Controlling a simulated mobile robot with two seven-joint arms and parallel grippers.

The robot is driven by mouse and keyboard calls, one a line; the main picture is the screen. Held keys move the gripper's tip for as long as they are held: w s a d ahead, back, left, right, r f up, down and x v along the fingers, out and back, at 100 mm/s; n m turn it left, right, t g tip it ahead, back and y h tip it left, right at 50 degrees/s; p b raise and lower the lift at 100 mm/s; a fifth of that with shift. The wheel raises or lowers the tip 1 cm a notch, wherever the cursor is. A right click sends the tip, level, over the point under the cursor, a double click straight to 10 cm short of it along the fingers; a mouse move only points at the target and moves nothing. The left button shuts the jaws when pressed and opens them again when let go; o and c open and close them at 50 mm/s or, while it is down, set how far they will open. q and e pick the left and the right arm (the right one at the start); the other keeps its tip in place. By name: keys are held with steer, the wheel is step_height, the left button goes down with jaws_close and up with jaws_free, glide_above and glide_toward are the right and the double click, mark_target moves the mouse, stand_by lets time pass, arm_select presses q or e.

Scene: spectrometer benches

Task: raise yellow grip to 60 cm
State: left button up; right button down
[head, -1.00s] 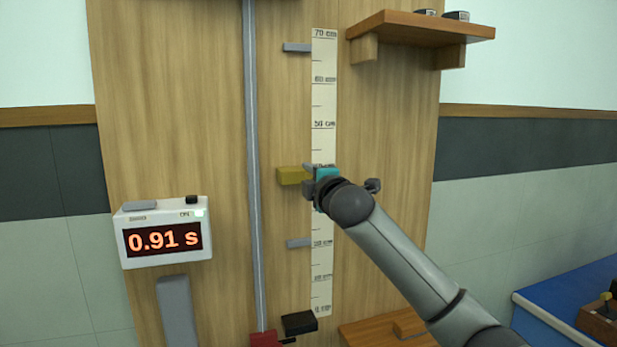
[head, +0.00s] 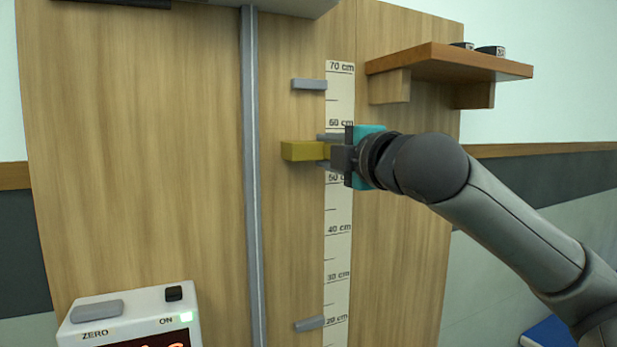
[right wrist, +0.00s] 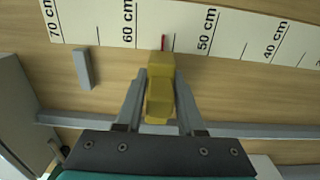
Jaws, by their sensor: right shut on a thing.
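The yellow grip (head: 305,151) stands out in front of the wooden board, left of the paper scale (head: 338,255). In the head view it is level with the part of the scale between the 50 cm and 60 cm marks. My right gripper (head: 327,151) is shut on it from the right. In the right wrist view the yellow grip (right wrist: 160,95) sits between the two grey fingers, and a red pointer (right wrist: 164,43) beyond it lies about midway between 50 cm and 60 cm. My left gripper is not in view.
Grey stops stick out near 70 cm (head: 309,85) and near 20 cm (head: 309,324). A metal rail (head: 250,180) runs up the board. A wooden shelf (head: 450,62) is at upper right.

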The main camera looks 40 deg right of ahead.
step_height(320, 180, up, 2)
steer(key=shift+r+p, duration=0.25)
steer(key=shift+p, duration=0.2)
steer(key=shift+r+p, duration=0.35)
steer(key=shift+r, duration=0.2)
steer(key=c, duration=0.6)
jaws_free()
steer(key=shift+c, duration=0.2)
steer(key=shift+s, duration=0.1)
